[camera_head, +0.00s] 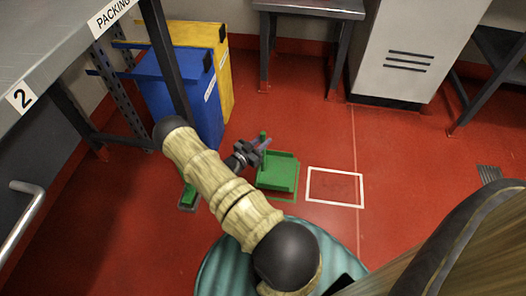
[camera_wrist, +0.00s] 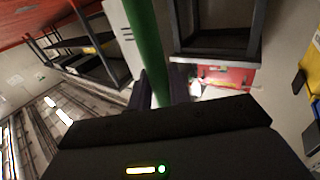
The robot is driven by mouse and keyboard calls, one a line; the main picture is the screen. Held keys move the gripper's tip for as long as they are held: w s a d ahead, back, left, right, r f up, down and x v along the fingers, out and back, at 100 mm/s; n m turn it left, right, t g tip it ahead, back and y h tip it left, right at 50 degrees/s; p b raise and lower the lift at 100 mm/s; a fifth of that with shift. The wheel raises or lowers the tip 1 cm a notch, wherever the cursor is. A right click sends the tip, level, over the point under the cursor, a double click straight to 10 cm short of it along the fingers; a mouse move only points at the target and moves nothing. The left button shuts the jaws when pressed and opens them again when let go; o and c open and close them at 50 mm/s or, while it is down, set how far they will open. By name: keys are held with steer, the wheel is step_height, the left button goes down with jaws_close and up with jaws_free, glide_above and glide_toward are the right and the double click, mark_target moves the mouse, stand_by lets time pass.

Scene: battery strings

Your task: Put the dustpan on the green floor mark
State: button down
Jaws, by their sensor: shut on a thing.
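The green dustpan (camera_head: 280,172) has a flat pan with raised edges and an upright green handle. In the head view it is over the green floor mark (camera_head: 290,200), a green outline whose near edge shows just below the pan. The pan hides most of the mark. I cannot tell whether the pan touches the floor. My gripper (camera_head: 262,147) is beside the handle at the pan's left and shut on it. In the wrist view the green handle (camera_wrist: 146,45) stands between the dark fingers (camera_wrist: 160,90).
A white floor outline (camera_head: 336,187) lies empty to the right. A small green and grey object (camera_head: 188,198) is on the floor at left, partly behind my arm. Blue (camera_head: 185,95) and yellow (camera_head: 222,75) bins stand behind. A grey cabinet (camera_head: 415,50) is at the back right.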

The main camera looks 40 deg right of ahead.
steer(key=shift+f+b, duration=1.5)
steer(key=shift+f, duration=1.1)
steer(key=c, duration=1.3)
jaws_free()
steer(key=s+a+p, duration=0.1)
steer(key=a+p, duration=0.3)
steer(key=a, duration=0.8)
steer(key=shift+s, duration=0.2)
